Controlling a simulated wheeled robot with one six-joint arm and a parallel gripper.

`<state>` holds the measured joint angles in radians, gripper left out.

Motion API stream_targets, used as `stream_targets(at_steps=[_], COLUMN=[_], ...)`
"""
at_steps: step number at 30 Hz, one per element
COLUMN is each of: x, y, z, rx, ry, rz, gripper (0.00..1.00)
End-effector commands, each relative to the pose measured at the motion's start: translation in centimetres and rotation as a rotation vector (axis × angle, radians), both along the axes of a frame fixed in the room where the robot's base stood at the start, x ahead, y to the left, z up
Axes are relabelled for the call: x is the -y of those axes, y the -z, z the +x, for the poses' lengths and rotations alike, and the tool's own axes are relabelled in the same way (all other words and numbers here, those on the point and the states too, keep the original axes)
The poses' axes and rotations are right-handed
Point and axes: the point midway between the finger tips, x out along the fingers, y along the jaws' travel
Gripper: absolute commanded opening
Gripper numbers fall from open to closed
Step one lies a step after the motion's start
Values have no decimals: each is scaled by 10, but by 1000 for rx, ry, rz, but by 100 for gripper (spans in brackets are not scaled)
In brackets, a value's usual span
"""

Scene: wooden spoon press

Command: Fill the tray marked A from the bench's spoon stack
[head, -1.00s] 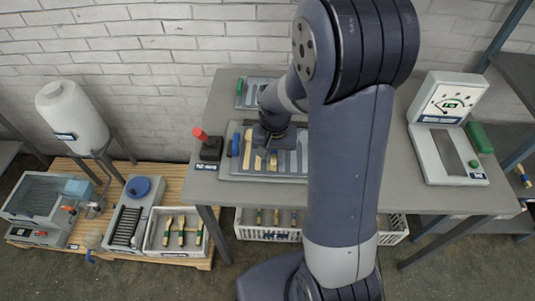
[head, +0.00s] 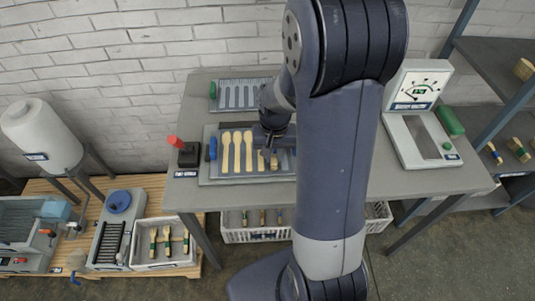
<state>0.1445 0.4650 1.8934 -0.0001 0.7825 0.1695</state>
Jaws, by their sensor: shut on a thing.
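A grey slotted tray (head: 211,171) with a blue handle lies on the bench near its front left. Three pale wooden spoons (head: 237,151) lie side by side in it, bowls toward the front. My gripper (head: 268,156) is over the tray just right of these spoons, shut on a pale wooden spoon (head: 273,163), mostly hidden by the gripper and arm. I cannot tell whether that spoon touches the tray. A second slotted tray (head: 238,95) with a green handle lies behind and looks empty. I cannot read a letter A on either tray. No spoon stack is visible on the bench.
A red-topped switch box (head: 185,154) stands left of the front tray. A dial gauge (head: 418,120) stands on the bench's right. Crates with banded spoons are below (head: 163,245) and under the bench (head: 250,226). Shelves (head: 495,90) stand at right. My arm hides the bench's middle.

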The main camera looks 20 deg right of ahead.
Motion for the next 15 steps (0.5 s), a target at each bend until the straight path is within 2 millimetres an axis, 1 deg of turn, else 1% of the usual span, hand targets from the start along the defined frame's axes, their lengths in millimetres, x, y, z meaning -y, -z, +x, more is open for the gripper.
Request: stream_targets(at_steps=[9,15], x=[19,26], y=[0,0], z=[-6,-9], rx=[0,0], ry=[2,2], rz=[0,0], gripper=[0,0])
